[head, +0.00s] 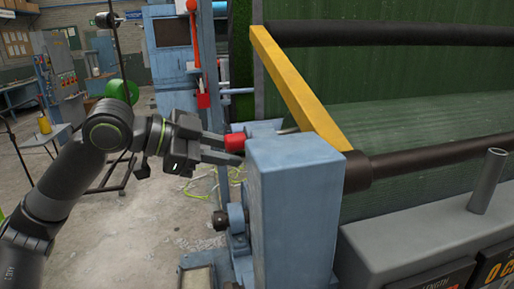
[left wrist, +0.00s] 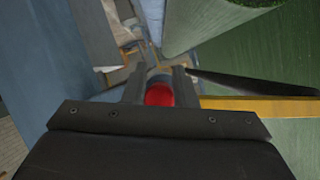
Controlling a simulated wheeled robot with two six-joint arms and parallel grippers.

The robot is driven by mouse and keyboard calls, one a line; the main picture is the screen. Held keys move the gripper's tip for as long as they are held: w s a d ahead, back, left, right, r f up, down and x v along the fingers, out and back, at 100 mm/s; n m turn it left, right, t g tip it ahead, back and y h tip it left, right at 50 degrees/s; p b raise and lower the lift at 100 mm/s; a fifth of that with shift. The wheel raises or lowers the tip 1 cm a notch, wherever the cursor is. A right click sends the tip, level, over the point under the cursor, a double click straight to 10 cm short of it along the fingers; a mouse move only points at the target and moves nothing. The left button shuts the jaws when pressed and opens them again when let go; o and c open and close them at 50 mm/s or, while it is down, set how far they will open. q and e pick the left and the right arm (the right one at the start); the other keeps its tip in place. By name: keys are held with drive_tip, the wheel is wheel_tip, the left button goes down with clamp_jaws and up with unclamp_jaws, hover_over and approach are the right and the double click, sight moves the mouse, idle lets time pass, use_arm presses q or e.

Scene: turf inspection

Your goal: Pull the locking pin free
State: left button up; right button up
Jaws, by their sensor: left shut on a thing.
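The locking pin shows as a red knob (head: 235,142) at the top left of the blue post (head: 292,200) in the head view. My left gripper (head: 236,148) reaches in from the left and is shut on the red knob. In the left wrist view the red knob (left wrist: 160,94) sits between the two fingers of my left gripper (left wrist: 160,90). How far the pin sits in its hole is hidden. My right gripper is not in view.
A yellow bar (head: 298,88) slants down behind the post. Dark rollers (head: 420,158) and green turf (head: 400,105) fill the right side. A grey housing with an upright tube (head: 487,182) stands at the lower right.

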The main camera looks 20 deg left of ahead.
use_arm(q)
drive_tip(key=shift+s+a, duration=0.15)
drive_tip(key=shift+s, duration=0.3)
clamp_jaws()
drive_tip(key=shift+s+a+r+b, duration=0.35)
drive_tip(key=shift+s+a+r, duration=0.05)
drive_tip(key=shift+s+r, duration=0.2)
drive_tip(key=shift+w+a, duration=0.1)
